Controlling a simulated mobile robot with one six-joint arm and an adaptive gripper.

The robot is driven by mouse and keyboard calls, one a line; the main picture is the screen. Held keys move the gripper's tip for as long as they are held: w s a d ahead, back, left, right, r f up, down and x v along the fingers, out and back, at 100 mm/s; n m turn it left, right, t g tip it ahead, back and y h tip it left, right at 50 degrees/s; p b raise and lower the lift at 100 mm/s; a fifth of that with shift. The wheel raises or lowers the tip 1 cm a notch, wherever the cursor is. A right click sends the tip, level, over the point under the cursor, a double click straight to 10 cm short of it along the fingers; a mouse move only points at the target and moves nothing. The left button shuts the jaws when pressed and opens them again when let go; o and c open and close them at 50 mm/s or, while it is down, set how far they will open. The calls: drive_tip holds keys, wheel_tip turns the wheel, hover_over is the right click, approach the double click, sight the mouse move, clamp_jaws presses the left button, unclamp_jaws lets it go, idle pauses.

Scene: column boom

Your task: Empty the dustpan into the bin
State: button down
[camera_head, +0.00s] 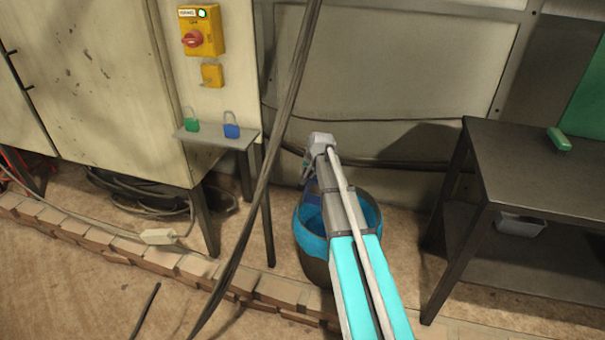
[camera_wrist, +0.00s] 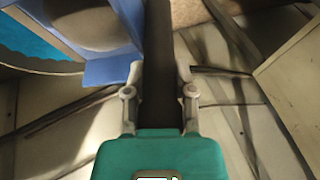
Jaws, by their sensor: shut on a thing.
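The bin (camera_head: 316,268) stands on the floor, dark with a bright blue liner (camera_head: 309,243) over its rim. My arm crosses in front and hides part of its opening. My gripper (camera_wrist: 160,88) is shut on the dark handle of the blue dustpan (camera_wrist: 112,70). The pan shows at the upper left of the wrist view, over or beside the blue liner (camera_wrist: 30,52). A grey-brown rounded patch shows by the pan; I cannot tell whether it is dirt. In the head view, the gripper is above the bin's far side, and the pan is mostly hidden behind my arm.
A dark metal table (camera_head: 535,165) stands right of the bin, with a green object (camera_head: 558,140) on top. A small shelf (camera_head: 217,138) with green and blue padlocks is at left. A thick cable (camera_head: 268,150) hangs left of the bin; a low brick edge (camera_head: 165,258) runs along the floor.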

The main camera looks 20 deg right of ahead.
drive_tip(key=shift+s+d+r+t+y, duration=0.3)
drive_tip(key=shift+d+r+y, duration=0.3)
drive_tip(key=shift+d, duration=0.15)
drive_tip(key=d+y+b, duration=0.1)
drive_tip(key=s+d+f+t+y+b, duration=0.1)
drive_tip(key=d+b, duration=0.1)
drive_tip(key=s+d+m+t+y+b, duration=0.1)
drive_tip(key=d+b, duration=0.1)
drive_tip(key=shift+d+f+y, duration=0.15)
drive_tip(key=shift+f+y, duration=0.15)
drive_tip(key=shift+y, duration=0.1)
drive_tip(key=shift+s+d+r+m+t+y+b, duration=0.15)
drive_tip(key=shift+s+d+t+y+b, duration=0.1)
drive_tip(key=shift+d+y+b, duration=0.25)
drive_tip(key=shift+s+d+r+m+t+y+b, duration=0.15)
drive_tip(key=shift+s+d+y+b, duration=0.15)
drive_tip(key=shift+d, duration=0.45)
drive_tip(key=shift+s+d+r+m+t+y+b, duration=0.1)
drive_tip(key=shift+s+d+t+y+b, duration=0.2)
drive_tip(key=shift+d, duration=0.3)
idle(1.2)
drive_tip(key=shift+d, duration=0.1)
